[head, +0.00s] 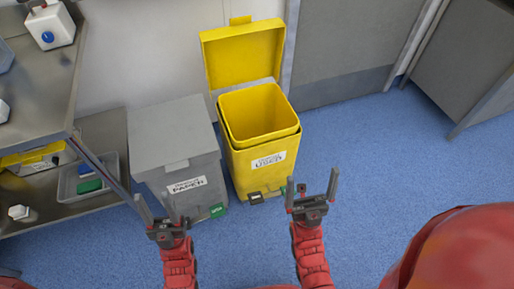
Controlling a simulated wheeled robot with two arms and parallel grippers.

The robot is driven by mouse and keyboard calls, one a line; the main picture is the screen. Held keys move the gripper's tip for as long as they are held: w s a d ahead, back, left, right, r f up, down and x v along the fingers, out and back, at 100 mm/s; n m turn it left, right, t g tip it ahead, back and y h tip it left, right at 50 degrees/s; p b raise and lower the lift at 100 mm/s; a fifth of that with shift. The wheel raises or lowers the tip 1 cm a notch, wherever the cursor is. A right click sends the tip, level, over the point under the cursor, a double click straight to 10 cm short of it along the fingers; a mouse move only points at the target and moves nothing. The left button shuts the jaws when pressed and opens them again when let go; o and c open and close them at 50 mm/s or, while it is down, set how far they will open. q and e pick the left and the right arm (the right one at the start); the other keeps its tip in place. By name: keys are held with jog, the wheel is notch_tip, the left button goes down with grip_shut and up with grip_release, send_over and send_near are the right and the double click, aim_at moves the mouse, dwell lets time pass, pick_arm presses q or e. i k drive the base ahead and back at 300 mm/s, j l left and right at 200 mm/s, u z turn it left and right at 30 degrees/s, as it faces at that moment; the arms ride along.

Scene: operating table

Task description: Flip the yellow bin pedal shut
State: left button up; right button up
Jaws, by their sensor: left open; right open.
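The yellow bin (263,146) stands on the blue floor at the centre of the head view. Its yellow lid (243,54) is raised upright at the back, and the bin looks empty inside. A dark pedal (256,198) sticks out low at its front. My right gripper (312,191) is open and empty, to the right of the pedal and nearer to me. My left gripper (160,213) is open and empty, in front of the grey bin and left of the yellow one. I cannot tell whether either gripper touches a bin.
A closed grey bin (174,139) labelled for paper stands just left of the yellow bin. A metal shelf unit (60,98) with trays stands at the far left. A grey cabinet (470,65) is at the upper right. The blue floor (390,150) on the right is clear.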

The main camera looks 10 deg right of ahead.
aim_at(255, 198)
jog(key=j+z, duration=0.3)
jog(key=k+j+z, duration=0.25)
jog(key=j, duration=0.15)
jog(key=j+z, duration=0.3)
jog(key=k+j+z, duration=0.15)
jog(key=j+z, duration=0.15)
jog(key=i+j+z, duration=0.15)
jog(key=i, duration=0.2)
jog(key=i+j+z, duration=0.1)
jog(key=i, duration=0.3)
